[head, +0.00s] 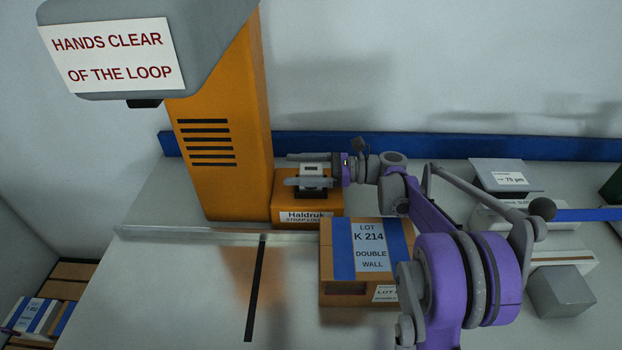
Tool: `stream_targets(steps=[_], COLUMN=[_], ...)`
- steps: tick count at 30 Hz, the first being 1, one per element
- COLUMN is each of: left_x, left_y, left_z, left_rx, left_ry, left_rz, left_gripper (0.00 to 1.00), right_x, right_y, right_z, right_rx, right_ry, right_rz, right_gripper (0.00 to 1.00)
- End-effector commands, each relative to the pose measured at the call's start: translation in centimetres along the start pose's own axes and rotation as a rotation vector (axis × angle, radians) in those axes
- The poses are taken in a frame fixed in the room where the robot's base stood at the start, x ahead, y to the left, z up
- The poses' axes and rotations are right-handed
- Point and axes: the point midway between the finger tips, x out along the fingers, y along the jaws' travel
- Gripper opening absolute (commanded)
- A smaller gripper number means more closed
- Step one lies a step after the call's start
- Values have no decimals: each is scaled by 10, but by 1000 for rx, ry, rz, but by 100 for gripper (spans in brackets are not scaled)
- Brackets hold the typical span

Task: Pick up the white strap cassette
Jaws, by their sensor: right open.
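A small white block with dark parts, which looks like the white strap cassette (313,171), sits on top of the low orange Haldruk unit (279,198). My right gripper (301,170) reaches in from the right, with one finger on the far side of the block and one on the near side. Its jaws are open around the block. The fingers and wrist hide part of it, and I cannot tell whether they touch it. My left gripper does not show.
An orange column (220,120) with a grey head and warning sign stands at left. A carton marked K 214 (340,297) sits in front of the Haldruk unit. Boxes and a grey block (562,291) lie at right. The table's left front (180,290) is clear.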

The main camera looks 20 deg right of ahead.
Motion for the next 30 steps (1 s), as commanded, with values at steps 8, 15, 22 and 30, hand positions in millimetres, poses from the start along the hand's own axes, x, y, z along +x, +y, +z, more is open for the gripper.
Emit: stream_targets(steps=[8, 15, 22, 30], left_x=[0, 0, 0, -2], left_y=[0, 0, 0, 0], left_z=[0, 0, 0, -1], left_rx=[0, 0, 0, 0], left_ry=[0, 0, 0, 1], left_rz=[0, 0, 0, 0], left_gripper=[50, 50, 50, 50], right_x=[0, -1, -1, -1], right_y=[0, 0, 0, 0], right_z=[0, 0, 0, 13], right_rx=[0, 0, 0, 0], right_ry=[0, 0, 0, -1], right_rz=[0, 0, 0, 0], right_gripper=[54, 11, 0, 0])
